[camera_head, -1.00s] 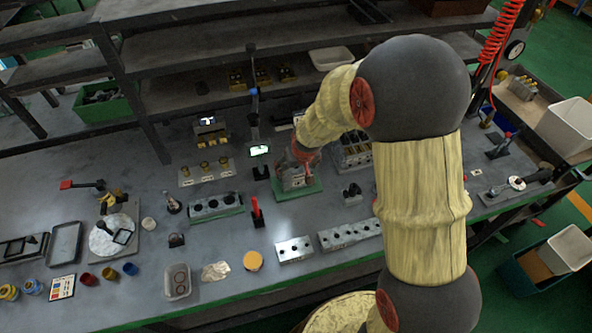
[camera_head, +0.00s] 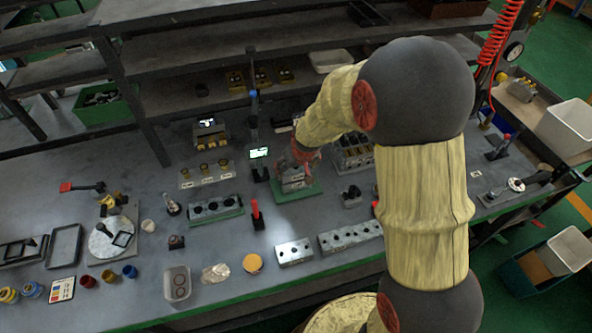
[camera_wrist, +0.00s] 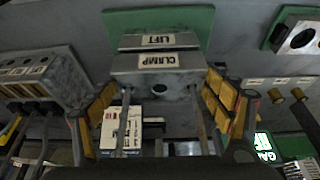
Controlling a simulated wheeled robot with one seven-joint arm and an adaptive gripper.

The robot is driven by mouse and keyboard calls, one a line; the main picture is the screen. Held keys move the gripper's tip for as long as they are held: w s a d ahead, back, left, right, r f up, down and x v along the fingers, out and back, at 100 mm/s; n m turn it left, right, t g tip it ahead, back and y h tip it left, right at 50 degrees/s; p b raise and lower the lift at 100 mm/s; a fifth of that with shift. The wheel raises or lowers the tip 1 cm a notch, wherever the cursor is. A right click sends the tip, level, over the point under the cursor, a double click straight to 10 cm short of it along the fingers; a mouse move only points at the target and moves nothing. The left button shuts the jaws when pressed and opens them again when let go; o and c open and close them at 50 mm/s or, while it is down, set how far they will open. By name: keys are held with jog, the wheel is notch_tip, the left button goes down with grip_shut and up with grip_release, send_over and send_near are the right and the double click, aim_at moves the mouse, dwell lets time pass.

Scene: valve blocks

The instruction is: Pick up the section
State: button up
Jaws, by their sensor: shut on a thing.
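The section appears to be the grey metal block labelled CLAMP and LIFT (camera_wrist: 186,62), seen in the wrist view in front of a green mat (camera_wrist: 200,20). In the head view the block (camera_head: 293,184) sits over the green mat (camera_head: 309,191) at the middle of the bench. My gripper (camera_wrist: 160,84) has yellow-padded fingers on the block's left and right sides and is shut on it. In the head view my gripper (camera_head: 300,160) is at the block from above, partly hidden. Whether the block touches the mat or is slightly raised cannot be told.
A lit screen (camera_head: 259,153) on a stand is close on the left. A block with dark-topped parts (camera_head: 355,152) stands close on the right. A plate with brass knobs (camera_head: 207,173) and a holed block (camera_head: 215,207) are further left. Shelves (camera_head: 230,50) run behind.

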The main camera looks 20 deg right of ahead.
aim_at(296, 169)
notch_tip(296, 169, up, 17)
jog(key=p, duration=0.3)
jog(key=shift+p, duration=0.4)
jog(key=shift+r, duration=0.1)
